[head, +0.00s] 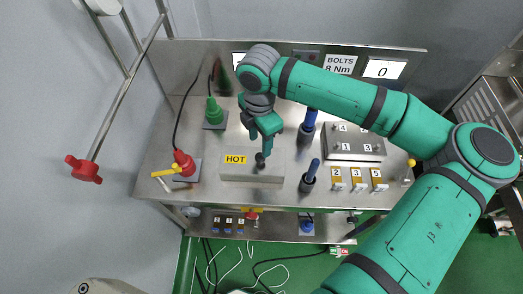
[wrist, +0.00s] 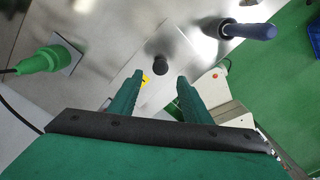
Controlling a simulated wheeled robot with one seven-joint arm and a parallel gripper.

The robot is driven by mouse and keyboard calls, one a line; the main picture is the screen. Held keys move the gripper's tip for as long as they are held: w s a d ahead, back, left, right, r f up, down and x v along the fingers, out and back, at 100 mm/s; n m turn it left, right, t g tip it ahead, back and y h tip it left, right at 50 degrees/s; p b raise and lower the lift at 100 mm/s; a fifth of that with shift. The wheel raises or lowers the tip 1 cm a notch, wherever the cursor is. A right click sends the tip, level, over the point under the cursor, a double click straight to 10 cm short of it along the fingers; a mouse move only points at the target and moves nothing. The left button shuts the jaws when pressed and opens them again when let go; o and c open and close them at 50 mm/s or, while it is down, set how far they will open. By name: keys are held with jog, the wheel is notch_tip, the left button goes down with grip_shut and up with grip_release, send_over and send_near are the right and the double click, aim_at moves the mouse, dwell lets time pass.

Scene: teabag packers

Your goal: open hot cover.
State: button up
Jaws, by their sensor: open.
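The hot cover (head: 240,173) is a pale box with a yellow "HOT" label on its top, standing on the steel bench. Its dark round knob (head: 260,159) shows near the right of the label. In the wrist view the knob (wrist: 160,63) lies ahead of and between the fingertips, apart from both. My gripper (head: 266,148) is open and points down just above the knob in the head view. In the wrist view its two green fingers (wrist: 160,77) are spread, with nothing between them. The left finger partly hides the yellow label (wrist: 145,79).
A green tool (head: 213,112) and a red tool (head: 184,162) with a yellow handle stand left of the cover. Blue-handled tools (head: 311,173) stand close on its right. A numbered plate (head: 353,142) and numbered blocks (head: 356,180) lie farther right.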

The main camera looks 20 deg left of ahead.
aim_at(260, 156)
notch_tip(260, 156, down, 7)
jog(key=shift+d+r, duration=0.1)
jog(key=shift+r, duration=0.1)
jog(key=shift+c, duration=0.6)
grip_shut()
